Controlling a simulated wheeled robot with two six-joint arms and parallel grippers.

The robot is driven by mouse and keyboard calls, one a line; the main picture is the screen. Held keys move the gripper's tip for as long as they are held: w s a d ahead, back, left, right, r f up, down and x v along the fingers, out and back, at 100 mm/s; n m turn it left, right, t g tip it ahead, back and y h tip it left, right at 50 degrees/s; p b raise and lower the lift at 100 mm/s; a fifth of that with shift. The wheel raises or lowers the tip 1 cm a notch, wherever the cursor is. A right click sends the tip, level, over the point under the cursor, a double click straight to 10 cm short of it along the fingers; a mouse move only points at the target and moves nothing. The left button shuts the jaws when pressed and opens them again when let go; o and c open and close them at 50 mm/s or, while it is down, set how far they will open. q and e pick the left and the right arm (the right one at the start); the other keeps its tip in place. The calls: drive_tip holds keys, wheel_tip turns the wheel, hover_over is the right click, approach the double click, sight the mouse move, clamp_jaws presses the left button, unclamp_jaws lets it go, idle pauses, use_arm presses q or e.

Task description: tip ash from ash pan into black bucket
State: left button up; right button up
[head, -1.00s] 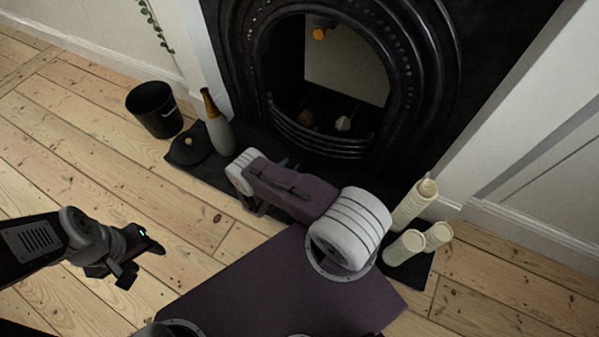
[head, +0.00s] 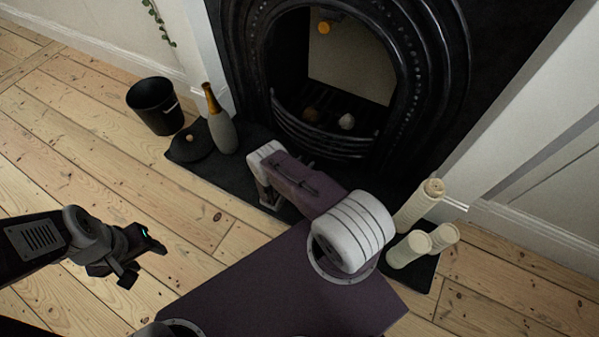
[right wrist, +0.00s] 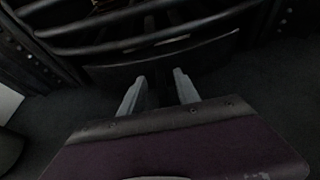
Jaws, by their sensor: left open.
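The black bucket (head: 158,112) stands upright on the floorboards at the left, beside the hearth. I cannot make out the ash pan for sure; a dark curved panel (right wrist: 165,62) shows below the grate bars in the right wrist view. My right gripper (right wrist: 158,76) points at that panel, with its two grey fingers apart. A dark strip lies between or behind them, too dim to identify. My left gripper (head: 145,258) is open and empty above the floorboards at the lower left.
A dark round lid (head: 190,147) and a grey bottle (head: 220,125) stand on the hearth's left end. Several cream candles (head: 408,250) stand on its right end. The fireplace (head: 440,90) has a barred grate (head: 320,138). The left floorboards are clear.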

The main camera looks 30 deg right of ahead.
drive_tip(key=shift+b+x, duration=0.45)
drive_tip(key=shift+x, duration=0.8)
drive_tip(key=shift+r, duration=0.1)
clamp_jaws()
idle(0.4)
